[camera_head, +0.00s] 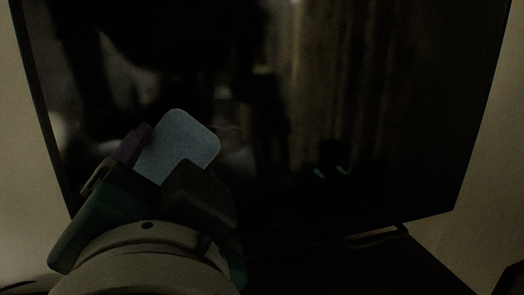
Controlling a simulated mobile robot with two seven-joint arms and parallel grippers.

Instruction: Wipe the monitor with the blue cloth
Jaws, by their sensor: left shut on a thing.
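The monitor (370,110) is a large dark glossy screen that fills most of the head view and stands upright. My left gripper (153,163) is in front of its lower left part, shut on the blue cloth (180,142). The cloth is a pale blue rounded piece that sticks up beyond the fingers. I cannot tell whether the cloth touches the screen. Part of the cloth is hidden by the fingers. My right gripper is not in view.
The monitor's foot (378,238) rests on a dark surface (385,267) below the screen. Pale wall (494,150) shows at both sides. The view is dim, and the screen carries blurred reflections. The area in front of the screen's right half is clear.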

